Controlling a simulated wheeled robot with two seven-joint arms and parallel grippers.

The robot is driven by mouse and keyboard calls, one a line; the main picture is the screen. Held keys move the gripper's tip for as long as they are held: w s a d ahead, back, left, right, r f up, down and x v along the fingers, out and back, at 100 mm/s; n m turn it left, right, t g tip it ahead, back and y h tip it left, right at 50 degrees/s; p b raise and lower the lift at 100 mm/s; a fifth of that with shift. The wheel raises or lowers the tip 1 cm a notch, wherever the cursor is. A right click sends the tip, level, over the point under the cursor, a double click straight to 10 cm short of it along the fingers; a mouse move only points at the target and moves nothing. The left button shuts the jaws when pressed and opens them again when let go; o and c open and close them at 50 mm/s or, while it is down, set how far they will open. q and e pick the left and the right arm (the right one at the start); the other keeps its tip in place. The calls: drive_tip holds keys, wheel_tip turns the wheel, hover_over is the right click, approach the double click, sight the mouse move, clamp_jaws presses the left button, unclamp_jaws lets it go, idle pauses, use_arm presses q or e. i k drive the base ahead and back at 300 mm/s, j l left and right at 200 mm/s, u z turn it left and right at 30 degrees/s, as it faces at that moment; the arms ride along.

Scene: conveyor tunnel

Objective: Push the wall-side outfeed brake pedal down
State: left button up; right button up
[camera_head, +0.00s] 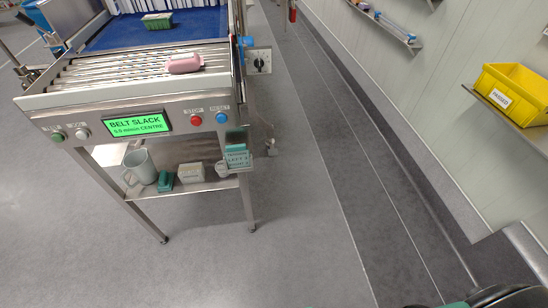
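The outfeed end of a conveyor (130,100) stands at the left, with its steel frame and rollers. A small grey fitting (271,147) shows low beside its wall-side leg; it may be the brake pedal, but it is too small to tell, or to tell if it is up or down. No other pedal shows clearly. Neither gripper can be made out. A dark rounded part with green at the bottom right corner seems to be mine.
The front panel has a green display (138,124) reading "BELT SLACK", a red stop button (196,121) and a blue reset button (222,118). A lower shelf (200,186) holds a mug and small boxes. A yellow bin (510,95) sits on a wall shelf. The floor aisle between conveyor and wall is clear.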

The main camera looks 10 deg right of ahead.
sight(272, 152)
drive_tip(key=i+l+u, duration=0.3)
drive_tip(key=i+l, duration=0.3)
drive_tip(key=i+l+u, duration=0.15)
drive_tip(key=i+l, duration=0.15)
drive_tip(key=i+l+u, duration=0.15)
drive_tip(key=l, duration=0.25)
drive_tip(key=i+l+u, duration=0.15)
drive_tip(key=i+l, duration=0.2)
drive_tip(key=i+l+u, duration=0.15)
drive_tip(key=l, duration=0.3)
drive_tip(key=i+l+u, duration=0.2)
drive_tip(key=l, duration=0.25)
drive_tip(key=i, duration=0.05)
